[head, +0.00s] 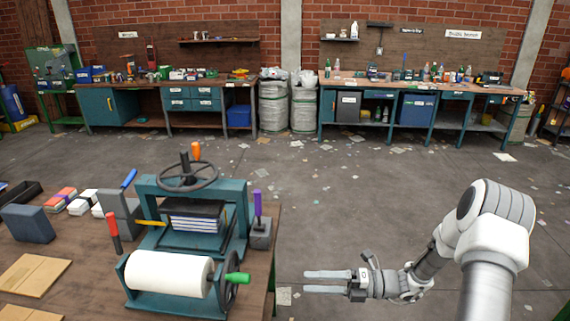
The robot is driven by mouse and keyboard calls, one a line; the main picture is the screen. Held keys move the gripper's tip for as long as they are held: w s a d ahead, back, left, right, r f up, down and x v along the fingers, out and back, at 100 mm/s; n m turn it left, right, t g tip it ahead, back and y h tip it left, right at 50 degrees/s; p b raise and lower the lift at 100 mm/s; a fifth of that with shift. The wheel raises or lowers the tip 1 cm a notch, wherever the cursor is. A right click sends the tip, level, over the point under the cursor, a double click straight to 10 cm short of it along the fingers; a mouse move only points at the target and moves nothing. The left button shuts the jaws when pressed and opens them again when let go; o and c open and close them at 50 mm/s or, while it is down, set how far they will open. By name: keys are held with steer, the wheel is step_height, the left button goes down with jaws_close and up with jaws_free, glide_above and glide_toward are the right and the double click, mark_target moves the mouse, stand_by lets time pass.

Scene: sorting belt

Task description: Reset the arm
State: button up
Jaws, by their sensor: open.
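My gripper (327,281) is at the lower middle of the head view, at the end of my white and grey arm, which comes in from the right. Its two fingers point left and stand apart, with nothing between them. The gripper is over the floor, just right of the edge of the wooden table (262,290). It is apart from the table and touches nothing that I can see.
On the table stand a teal press (191,210) with a handwheel, a white roll (168,272) with a green handle, and a block with a purple handle (260,225). Workbenches line the brick wall. The floor (390,185) between is open, with scattered paper scraps.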

steer(key=s+d+r+m+t+h, duration=0.1)
steer(key=s+r+m+h, duration=0.7)
steer(key=m, duration=1)
steer(key=s+d+r+m+t+h, duration=0.2)
steer(key=s+r+m+h, duration=0.7)
steer(key=r+m, duration=0.8)
steer(key=shift+s+d+m+h, duration=0.3)
steer(key=shift+s+d+m, duration=0.15)
steer(key=shift+s, duration=1.35)
steer(key=shift+c, duration=1.1)
steer(key=shift+f, duration=0.1)
steer(key=shift+s, duration=0.15)
